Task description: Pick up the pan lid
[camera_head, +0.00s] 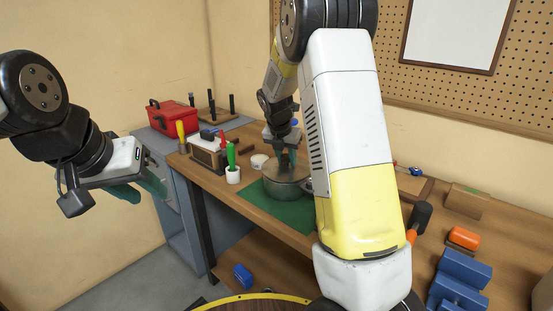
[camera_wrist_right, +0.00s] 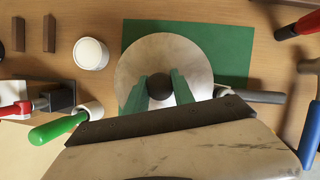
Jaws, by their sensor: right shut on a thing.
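The pan lid (camera_wrist_right: 160,52) is a round, pale metal disc with a dark round knob (camera_wrist_right: 160,87). In the head view the lid (camera_head: 274,173) lies on the grey pan (camera_head: 284,190), with no clear gap between them. The pan stands on a green mat (camera_head: 297,214) on the wooden workbench; its dark handle shows in the right wrist view (camera_wrist_right: 255,96). My right gripper (camera_wrist_right: 160,88) is above the lid, its green fingers shut on the knob from both sides. My left gripper (camera_head: 140,190) is open and empty, off the bench to the left.
A white cup with a green-handled tool (camera_head: 233,174) and a white round container (camera_head: 259,161) stand close left of the pan. A red toolbox (camera_head: 173,117) is at the back left.

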